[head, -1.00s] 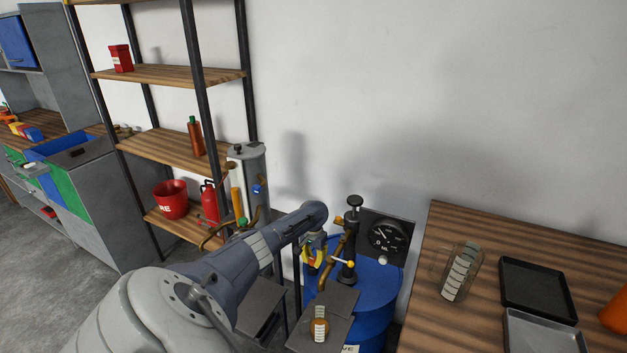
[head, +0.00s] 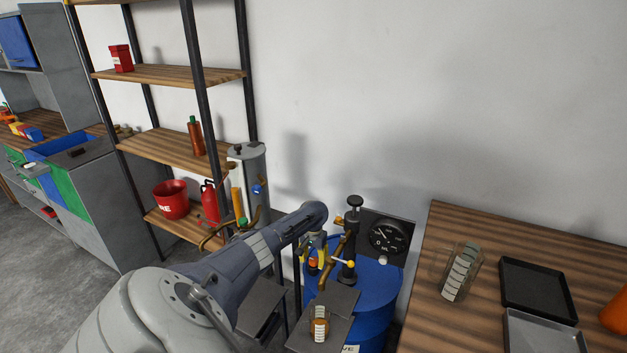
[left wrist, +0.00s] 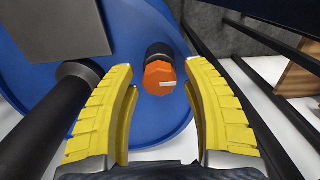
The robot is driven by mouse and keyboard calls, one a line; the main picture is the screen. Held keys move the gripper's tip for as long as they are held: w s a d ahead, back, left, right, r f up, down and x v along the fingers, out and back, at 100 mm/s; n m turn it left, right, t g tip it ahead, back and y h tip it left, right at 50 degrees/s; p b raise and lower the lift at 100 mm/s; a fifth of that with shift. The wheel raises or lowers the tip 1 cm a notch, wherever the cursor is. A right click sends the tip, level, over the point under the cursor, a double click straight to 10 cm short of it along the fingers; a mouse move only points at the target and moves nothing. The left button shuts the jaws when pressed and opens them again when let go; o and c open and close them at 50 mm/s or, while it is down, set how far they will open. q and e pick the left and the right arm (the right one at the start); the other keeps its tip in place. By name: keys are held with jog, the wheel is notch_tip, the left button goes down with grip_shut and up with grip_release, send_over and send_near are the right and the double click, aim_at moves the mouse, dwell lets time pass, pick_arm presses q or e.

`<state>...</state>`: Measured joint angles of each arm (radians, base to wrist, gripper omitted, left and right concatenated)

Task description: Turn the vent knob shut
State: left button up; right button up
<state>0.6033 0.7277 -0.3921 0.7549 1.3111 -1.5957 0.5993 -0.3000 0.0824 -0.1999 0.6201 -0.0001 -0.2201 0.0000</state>
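In the head view the orange knob (head: 313,264) shows small, partly covered by my yellow fingers. My left gripper (head: 317,259) is open. In the left wrist view its two yellow fingers (left wrist: 162,92) stand on either side of the knob, with visible gaps; how deep they reach along it I cannot tell. My right gripper is not in view.
A black pump post (head: 352,235) with a yellow-tipped lever stands on the drum beside my left gripper. A round gauge (head: 388,237) is behind it. A wooden table (head: 423,295) is at right, shelves (head: 170,75) at left.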

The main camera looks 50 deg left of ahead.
aim_at(314, 259)
pick_arm(q)
jog(key=shift+o, duration=0.3)
jog(key=shift+r, duration=0.1)
notch_tip(314, 259, up, 12)
dwell(0.6)
dwell(0.3)
